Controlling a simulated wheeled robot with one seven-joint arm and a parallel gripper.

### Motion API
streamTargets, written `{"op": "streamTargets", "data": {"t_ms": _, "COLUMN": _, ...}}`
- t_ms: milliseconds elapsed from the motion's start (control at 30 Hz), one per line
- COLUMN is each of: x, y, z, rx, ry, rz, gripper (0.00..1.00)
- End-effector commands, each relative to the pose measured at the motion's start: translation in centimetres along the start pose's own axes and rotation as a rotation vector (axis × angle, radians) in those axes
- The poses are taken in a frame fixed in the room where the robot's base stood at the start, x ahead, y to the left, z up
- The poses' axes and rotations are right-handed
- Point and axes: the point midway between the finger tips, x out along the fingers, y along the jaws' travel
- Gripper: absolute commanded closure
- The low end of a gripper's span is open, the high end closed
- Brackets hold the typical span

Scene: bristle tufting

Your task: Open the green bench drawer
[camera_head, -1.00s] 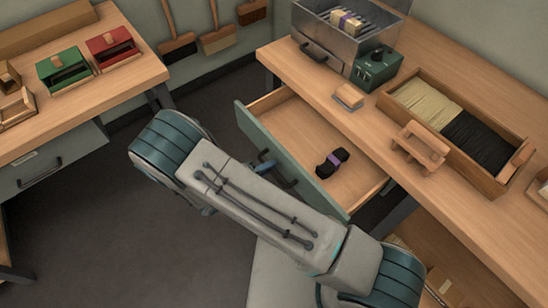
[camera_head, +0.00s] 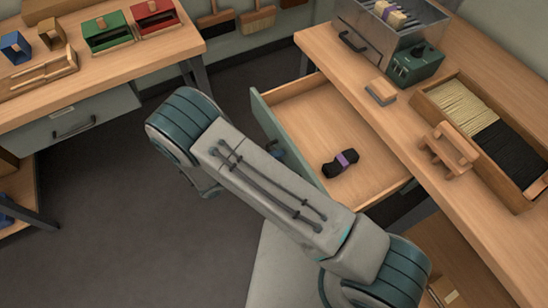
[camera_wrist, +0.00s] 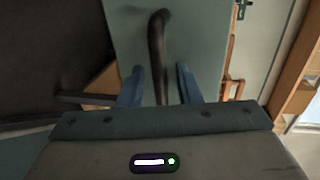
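The green-fronted bench drawer (camera_head: 318,115) stands well open under the right bench. A black bristle bundle (camera_head: 332,168) with a purple band lies inside it. In the wrist view the drawer's green front panel (camera_wrist: 200,38) fills the middle, and its dark bar handle (camera_wrist: 157,45) runs between the fingers of my gripper (camera_wrist: 159,88). The two blue fingers stand apart, with a visible gap on each side of the handle. In the head view my arm hides most of the gripper and the handle.
The right bench holds a metal case (camera_head: 385,35), a green control box (camera_head: 415,66), a wooden block (camera_head: 381,91) and a bristle tray (camera_head: 518,196). The left bench has a shut grey drawer (camera_head: 75,125) and red and green boxes on top. Dark floor (camera_head: 110,220) is clear between the benches.

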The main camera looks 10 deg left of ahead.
Motion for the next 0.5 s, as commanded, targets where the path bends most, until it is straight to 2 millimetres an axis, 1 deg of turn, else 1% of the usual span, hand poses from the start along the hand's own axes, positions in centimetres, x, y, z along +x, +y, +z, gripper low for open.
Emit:
{"op": "streamTargets", "data": {"t_ms": 300, "x": -0.3, "y": 0.0, "z": 0.1, "rx": 0.001, "ry": -0.003, "rz": 0.0, "gripper": 0.7}}
{"op": "streamTargets", "data": {"t_ms": 367, "x": -0.8, "y": 0.0, "z": 0.1, "rx": 0.001, "ry": -0.004, "rz": 0.0, "gripper": 0.7}}
{"op": "streamTargets", "data": {"t_ms": 467, "x": -2.3, "y": 0.1, "z": 0.1, "rx": 0.002, "ry": -0.005, "rz": 0.002, "gripper": 0.7}}
{"op": "streamTargets", "data": {"t_ms": 500, "x": -3.1, "y": 0.1, "z": 0.1, "rx": 0.003, "ry": -0.005, "rz": 0.001, "gripper": 0.7}}
